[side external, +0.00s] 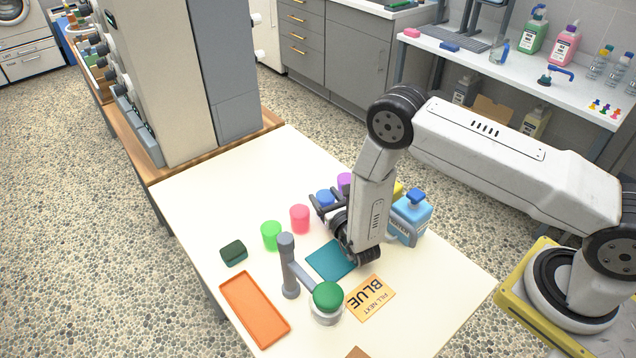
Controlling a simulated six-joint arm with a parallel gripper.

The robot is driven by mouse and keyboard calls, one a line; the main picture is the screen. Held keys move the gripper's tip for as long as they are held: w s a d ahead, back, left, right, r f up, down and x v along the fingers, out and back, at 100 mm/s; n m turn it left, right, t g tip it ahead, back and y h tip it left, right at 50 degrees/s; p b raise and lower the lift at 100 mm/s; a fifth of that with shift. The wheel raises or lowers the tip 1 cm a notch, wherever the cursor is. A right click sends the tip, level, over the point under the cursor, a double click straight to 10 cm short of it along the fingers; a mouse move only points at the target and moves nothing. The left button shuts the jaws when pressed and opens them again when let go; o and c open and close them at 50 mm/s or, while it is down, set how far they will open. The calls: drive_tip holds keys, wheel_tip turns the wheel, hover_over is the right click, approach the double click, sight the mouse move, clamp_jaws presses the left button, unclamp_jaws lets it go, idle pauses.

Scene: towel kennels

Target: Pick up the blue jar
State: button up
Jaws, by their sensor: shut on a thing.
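The blue jar (325,197) is near the middle of the white table, at the end of my gripper (323,206). My gripper's dark fingers are closed on the blue jar, and they hide part of it. I cannot tell whether the jar is on the table or slightly above it. A purple jar (345,180) is just behind and to the right, partly hidden by my gripper. A pink jar (300,218) and a green jar (271,235) stand to the left. A card (370,298) reading "FILL NEXT BLUE" lies at the front.
A teal cloth (330,261) lies below my gripper. A grey post (289,268), a green-topped container (327,301), an orange tray (249,312) and a dark green sponge (233,253) are nearer the front. A blue bottle (411,218) stands close on the right. The table's back left is clear.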

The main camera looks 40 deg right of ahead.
drive_tip(key=shift+r, duration=0.2)
wheel_tip(320, 180, up, 18)
drive_tip(key=shift+f, duration=0.2)
idle(0.7)
idle(0.6)
drive_tip(key=s+a+f, duration=0.8)
drive_tip(key=s+f, duration=0.1)
drive_tip(key=s, duration=0.3)
drive_tip(key=shift+s+a, duration=0.25)
drive_tip(key=shift+f, duration=0.1)
drive_tip(key=shift+f, duration=2.15)
